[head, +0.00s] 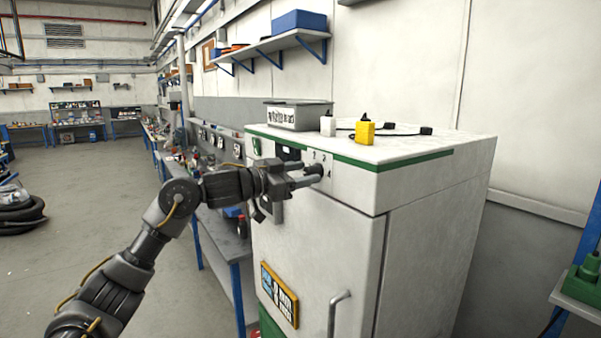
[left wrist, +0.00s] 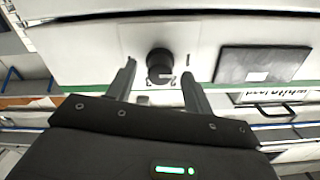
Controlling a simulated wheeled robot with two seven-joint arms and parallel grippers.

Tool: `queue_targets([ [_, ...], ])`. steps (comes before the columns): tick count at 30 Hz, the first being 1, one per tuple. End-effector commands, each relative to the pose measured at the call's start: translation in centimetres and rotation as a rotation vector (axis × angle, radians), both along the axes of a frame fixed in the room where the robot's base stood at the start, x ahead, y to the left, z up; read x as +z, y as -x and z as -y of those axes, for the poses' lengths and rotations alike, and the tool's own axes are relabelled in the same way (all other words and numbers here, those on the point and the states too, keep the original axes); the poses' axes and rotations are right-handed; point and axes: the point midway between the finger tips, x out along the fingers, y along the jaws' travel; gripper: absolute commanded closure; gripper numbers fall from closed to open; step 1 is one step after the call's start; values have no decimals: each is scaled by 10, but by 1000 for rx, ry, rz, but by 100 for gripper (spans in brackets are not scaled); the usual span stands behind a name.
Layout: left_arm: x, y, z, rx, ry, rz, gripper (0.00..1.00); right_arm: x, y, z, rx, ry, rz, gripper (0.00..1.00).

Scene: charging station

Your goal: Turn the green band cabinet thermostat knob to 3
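The white cabinet (head: 440,190) with a green band (head: 350,160) along its top edge stands right of centre in the head view. Its round black thermostat knob (head: 314,169) is on the front panel, with small printed numbers beside it. The knob (left wrist: 159,64) shows larger in the left wrist view, with digits near its lower edge; its exact setting is too small to read surely. My left gripper (head: 308,175) is at the panel. In the left wrist view my left gripper (left wrist: 159,72) is open, one finger on each side of the knob, with visible gaps. My right gripper is out of view.
A grey lettered box (head: 298,116), a white plug (head: 327,125) and a yellow plug (head: 364,131) with cables stand on the cabinet top. A door handle (head: 337,312) sticks out below. A blue-legged workbench (head: 222,235) stands to the left; open floor lies further left.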

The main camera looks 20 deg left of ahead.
Motion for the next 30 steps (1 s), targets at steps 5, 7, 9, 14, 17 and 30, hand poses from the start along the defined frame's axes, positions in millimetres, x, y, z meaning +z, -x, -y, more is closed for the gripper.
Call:
queue_targets([
  [5,0,0,0,0,0,0,71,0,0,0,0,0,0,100],
  [7,0,0,-1,0,0,0,80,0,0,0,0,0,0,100],
  [9,0,0,-1,1,0,0,89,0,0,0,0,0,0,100],
  [14,0,0,-1,1,-3,3,93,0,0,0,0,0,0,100],
  [17,0,0,-1,1,-14,12,93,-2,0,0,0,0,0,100],
  [30,-2,1,-1,2,-225,188,93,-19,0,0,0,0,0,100],
])
